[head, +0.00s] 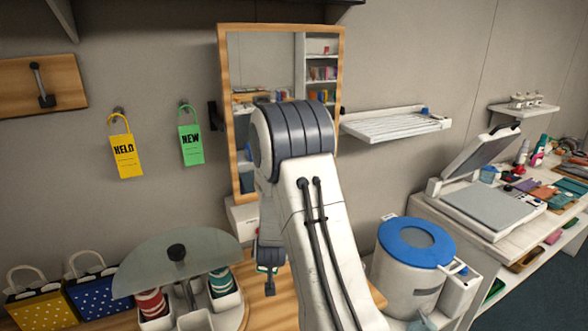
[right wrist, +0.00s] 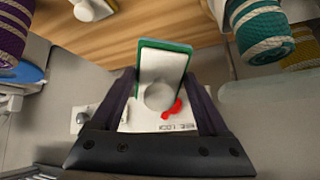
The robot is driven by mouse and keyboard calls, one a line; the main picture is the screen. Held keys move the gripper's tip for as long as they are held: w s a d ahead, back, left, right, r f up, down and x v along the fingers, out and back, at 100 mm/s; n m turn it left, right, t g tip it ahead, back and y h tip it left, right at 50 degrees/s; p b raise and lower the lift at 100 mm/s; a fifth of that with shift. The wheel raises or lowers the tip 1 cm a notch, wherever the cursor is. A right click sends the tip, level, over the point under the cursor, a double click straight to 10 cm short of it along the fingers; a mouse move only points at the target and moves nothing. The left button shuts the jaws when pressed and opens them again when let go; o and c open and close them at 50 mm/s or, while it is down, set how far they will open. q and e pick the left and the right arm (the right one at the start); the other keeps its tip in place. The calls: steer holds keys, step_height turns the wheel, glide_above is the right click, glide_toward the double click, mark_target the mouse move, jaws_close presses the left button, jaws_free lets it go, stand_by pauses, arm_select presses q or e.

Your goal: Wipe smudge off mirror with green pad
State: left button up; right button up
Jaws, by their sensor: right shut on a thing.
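The mirror (head: 268,60) in a wooden frame hangs on the wall in the head view. My right arm stands in front of it and hides much of its lower part. I cannot make out a smudge on the glass that shows. My right gripper (right wrist: 162,105) is shut on the green pad (right wrist: 187,60), which has a green rim, a pale back and a round knob between the dark fingers. My left gripper is not in view.
A round glass-topped stand (head: 150,262) with thread spools is at lower left, beside patterned bags (head: 95,297). Yellow (head: 125,160) and green (head: 191,145) tags hang left of the mirror. A wall rack (head: 395,123) and a blue-lidded bin (head: 415,280) are to the right.

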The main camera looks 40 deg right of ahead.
steer(key=w+d+r+t+h, duration=0.2)
steer(key=d+r+t, duration=0.1)
steer(key=d+r, duration=0.4)
steer(key=d+r+n+t+y, duration=0.2)
steer(key=r+t, duration=0.6)
steer(key=r, duration=1.2)
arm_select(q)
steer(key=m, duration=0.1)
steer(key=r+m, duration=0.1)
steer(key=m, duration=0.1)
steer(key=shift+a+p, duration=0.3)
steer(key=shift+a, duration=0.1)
arm_select(e)
steer(key=d+x, duration=0.1)
steer(key=x, duration=0.5)
steer(key=shift+f+h, duration=0.3)
steer(key=shift+f, duration=0.15)
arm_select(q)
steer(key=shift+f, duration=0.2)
arm_select(e)
steer(key=shift+x, duration=0.85)
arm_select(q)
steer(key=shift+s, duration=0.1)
arm_select(e)
steer(key=s+d, duration=0.1)
steer(key=d, duration=0.7)
steer(key=shift+s, duration=0.4)
